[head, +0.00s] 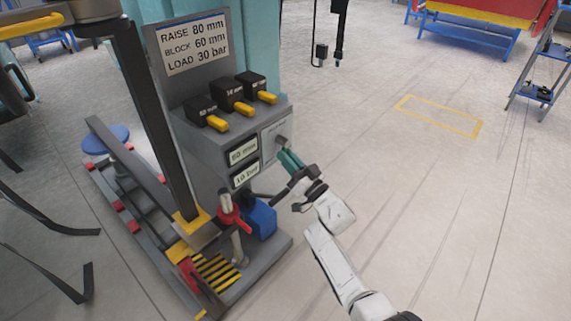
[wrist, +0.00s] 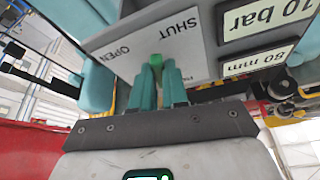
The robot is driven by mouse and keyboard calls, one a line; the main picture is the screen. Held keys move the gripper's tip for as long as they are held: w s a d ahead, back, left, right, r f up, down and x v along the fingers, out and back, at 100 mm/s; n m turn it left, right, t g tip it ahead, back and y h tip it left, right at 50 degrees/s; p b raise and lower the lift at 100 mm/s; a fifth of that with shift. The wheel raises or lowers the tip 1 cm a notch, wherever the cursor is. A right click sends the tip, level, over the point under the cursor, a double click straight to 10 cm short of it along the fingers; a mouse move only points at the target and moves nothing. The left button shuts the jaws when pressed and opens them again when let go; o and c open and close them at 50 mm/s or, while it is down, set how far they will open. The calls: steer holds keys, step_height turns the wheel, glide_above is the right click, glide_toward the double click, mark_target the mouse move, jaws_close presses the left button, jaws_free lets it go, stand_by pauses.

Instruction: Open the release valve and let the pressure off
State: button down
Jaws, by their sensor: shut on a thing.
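The release valve is on the side of the grey console (head: 190,150). In the wrist view the plate (wrist: 195,55) reads SHUT and OPEN upside down, and a green valve handle (wrist: 156,62) stands between my teal fingers. My gripper (head: 290,160) is shut on this handle; it also shows in the wrist view (wrist: 158,85). The fingers hide part of the handle, so I cannot tell which word it points at.
Two console displays read 80 mm (head: 243,151) and 10 bar (head: 246,174). A sign (head: 193,43) reads raise 80 mm, block 60 mm, load 30 bar. Black blocks with yellow handles (head: 231,93) sit on top. A blue pump part (head: 262,218) stands below.

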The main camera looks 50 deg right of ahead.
steer(key=shift+d+r+n+g+y+b, duration=0.15)
steer(key=shift+d+n+g+y+b, duration=0.35)
steer(key=shift+n+y, duration=1.55)
steer(key=shift+d+r+n+g+y+b, duration=0.25)
steer(key=shift+d+n+y+b, duration=0.55)
steer(key=shift+n, duration=2.7)
steer(key=shift+d+r+n+g+y+b, duration=0.1)
steer(key=shift+d+n+g+y+b, duration=0.45)
steer(key=shift+n+y, duration=1.45)
steer(key=shift+d+n+h, duration=0.15)
steer(key=shift+n+h, duration=0.5)
steer(key=shift+n, duration=0.3)
steer(key=c, duration=1.1)
jaws_free()
steer(key=shift+r, duration=0.1)
steer(key=shift+c, duration=0.2)
steer(key=p+v, duration=0.2)
steer(key=v, duration=0.8)
steer(key=shift+s+f+p, duration=0.25)
steer(key=shift+s+p, duration=0.1)
